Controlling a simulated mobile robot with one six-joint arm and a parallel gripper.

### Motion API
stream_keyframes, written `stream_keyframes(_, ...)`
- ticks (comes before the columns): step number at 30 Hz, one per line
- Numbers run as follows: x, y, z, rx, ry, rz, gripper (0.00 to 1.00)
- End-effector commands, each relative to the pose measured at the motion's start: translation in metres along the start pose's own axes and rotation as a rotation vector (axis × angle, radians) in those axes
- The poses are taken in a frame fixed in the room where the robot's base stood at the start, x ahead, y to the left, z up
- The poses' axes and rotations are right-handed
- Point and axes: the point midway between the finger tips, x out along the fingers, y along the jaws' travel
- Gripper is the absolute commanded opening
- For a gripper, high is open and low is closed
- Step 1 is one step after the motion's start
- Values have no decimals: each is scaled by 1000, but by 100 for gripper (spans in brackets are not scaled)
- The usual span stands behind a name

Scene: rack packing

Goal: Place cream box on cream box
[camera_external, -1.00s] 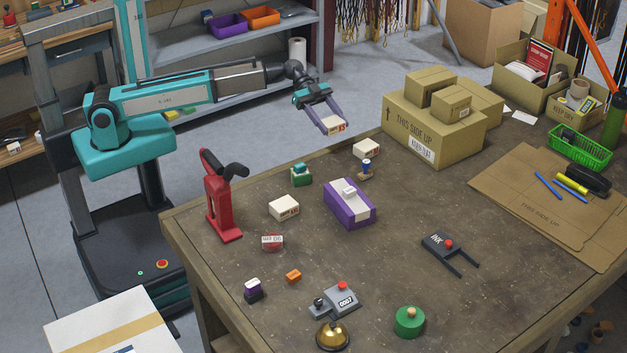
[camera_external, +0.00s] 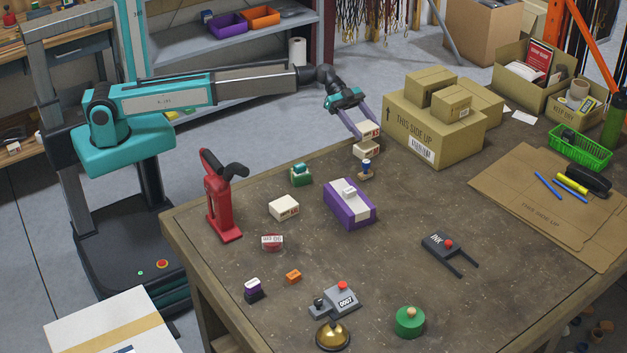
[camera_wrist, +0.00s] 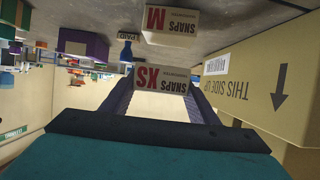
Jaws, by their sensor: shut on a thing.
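My gripper (camera_external: 366,126) is shut on a small cream box (camera_external: 368,132), marked SNAPS XS in the wrist view (camera_wrist: 161,79). Another cream box (camera_external: 366,151) stands on the table near its far edge, marked SNAPS M in the wrist view (camera_wrist: 171,25). In the external view the held box appears directly over the standing one, close to its top. The wrist view shows a gap between the two, so contact is not evident. A third cream box (camera_external: 284,208) sits nearer on the table, left of the purple box.
A large cardboard carton (camera_external: 435,125) with smaller cartons on top stands close on the right. A blue-topped stamp (camera_external: 366,169) stands just in front of the standing cream box. A purple box (camera_external: 349,207) and a green stamp (camera_external: 301,175) are nearby.

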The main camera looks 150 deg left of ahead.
Motion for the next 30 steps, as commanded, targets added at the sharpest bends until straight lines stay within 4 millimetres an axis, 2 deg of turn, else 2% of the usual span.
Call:
stream_keyframes(14, 4, -4, 0, 0, 0, 0, 26)
stream_keyframes(25, 15, -4, 29, -2, -1, 1, 26)
stream_keyframes(30, 17, -4, 32, 0, 0, 0, 26)
